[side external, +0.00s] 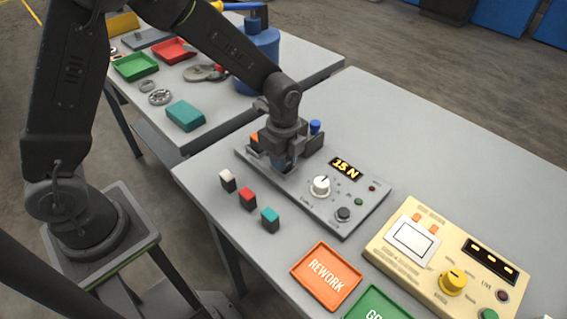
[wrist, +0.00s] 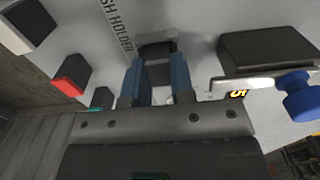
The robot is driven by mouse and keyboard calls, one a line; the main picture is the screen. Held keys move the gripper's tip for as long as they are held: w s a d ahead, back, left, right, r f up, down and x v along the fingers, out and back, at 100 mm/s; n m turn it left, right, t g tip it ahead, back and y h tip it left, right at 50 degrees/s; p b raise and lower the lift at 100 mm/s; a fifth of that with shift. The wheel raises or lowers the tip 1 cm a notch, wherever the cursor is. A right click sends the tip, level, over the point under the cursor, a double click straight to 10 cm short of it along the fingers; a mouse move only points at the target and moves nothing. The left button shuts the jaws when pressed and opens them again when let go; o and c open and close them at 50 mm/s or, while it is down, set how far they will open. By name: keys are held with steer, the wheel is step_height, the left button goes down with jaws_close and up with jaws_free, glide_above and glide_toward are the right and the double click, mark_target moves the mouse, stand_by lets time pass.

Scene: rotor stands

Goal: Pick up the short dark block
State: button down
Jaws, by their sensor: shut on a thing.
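The short dark block (wrist: 158,50) shows between my blue fingers in the wrist view, at the part of the grey panel printed with "HOLDER". My gripper (wrist: 160,66) is shut on it, with one finger on each side. In the side view my gripper (side external: 284,165) points down at the back left part of the grey instrument panel (side external: 292,190). There the arm and fingers hide the block. I cannot tell whether the block still rests in its holder.
Three small dark blocks with white (side external: 227,181), red (side external: 248,199) and teal (side external: 270,220) tops stand in front. A blue knob (side external: 315,127) stands close beside my gripper. An orange REWORK tray (side external: 326,276) and a cream tester (side external: 440,262) lie to the right.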

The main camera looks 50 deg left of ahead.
steer(key=shift+r, duration=0.55)
step_height(320, 180, up, 3)
steer(key=shift+f, duration=0.15)
steer(key=s+a+r, duration=0.2)
steer(key=a+r, duration=0.8)
steer(key=a, duration=0.1)
steer(key=shift+s+a, duration=0.15)
steer(key=shift+s, duration=0.25)
steer(key=shift+r, duration=0.1)
